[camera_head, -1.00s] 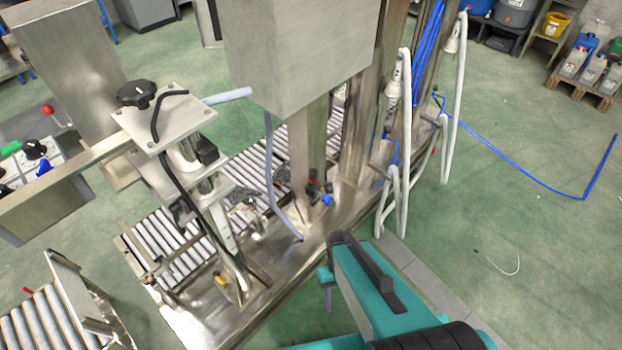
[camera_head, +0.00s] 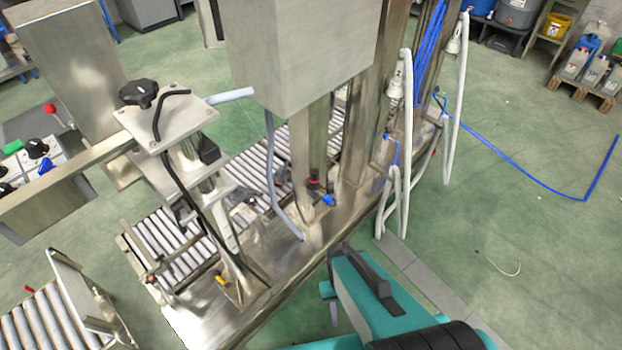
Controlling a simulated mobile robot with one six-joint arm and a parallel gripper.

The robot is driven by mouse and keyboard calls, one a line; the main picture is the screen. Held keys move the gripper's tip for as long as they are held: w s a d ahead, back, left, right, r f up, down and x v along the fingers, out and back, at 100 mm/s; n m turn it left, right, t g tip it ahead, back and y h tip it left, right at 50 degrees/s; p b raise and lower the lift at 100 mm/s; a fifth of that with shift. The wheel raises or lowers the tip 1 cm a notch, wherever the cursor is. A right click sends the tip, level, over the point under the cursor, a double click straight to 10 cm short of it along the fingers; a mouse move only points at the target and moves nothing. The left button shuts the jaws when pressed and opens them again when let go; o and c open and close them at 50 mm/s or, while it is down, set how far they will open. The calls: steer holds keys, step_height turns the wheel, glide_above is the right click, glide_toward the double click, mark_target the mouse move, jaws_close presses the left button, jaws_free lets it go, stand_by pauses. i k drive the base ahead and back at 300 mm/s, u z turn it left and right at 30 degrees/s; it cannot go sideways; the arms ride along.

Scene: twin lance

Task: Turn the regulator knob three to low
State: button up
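I cannot tell which knob is regulator knob three; no readable number marks one. A small fitting with a red cap and a blue part (camera_head: 321,192) sits low on the steel machine, at the foot of its column. A control panel (camera_head: 62,152) at the left edge carries a black knob (camera_head: 37,148) and a blue knob (camera_head: 46,166). A large black star knob (camera_head: 138,93) tops a steel plate. My teal arm comes in from the bottom. Its end, with my gripper (camera_head: 331,300), is in front of the machine base, apart from every knob. Its fingers are mostly hidden.
White hoses (camera_head: 404,150) hang from the right posts, one labelled 2. A roller conveyor (camera_head: 170,240) runs beneath the machine. A blue hose (camera_head: 530,180) lies on the green floor at right. The floor right of my arm is mostly clear.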

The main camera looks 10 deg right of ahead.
mark_target(314, 176)
steer(key=z, duration=0.6)
steer(key=k, duration=0.15)
steer(key=u, duration=3.25)
steer(key=k, duration=0.95)
steer(key=u, duration=0.3)
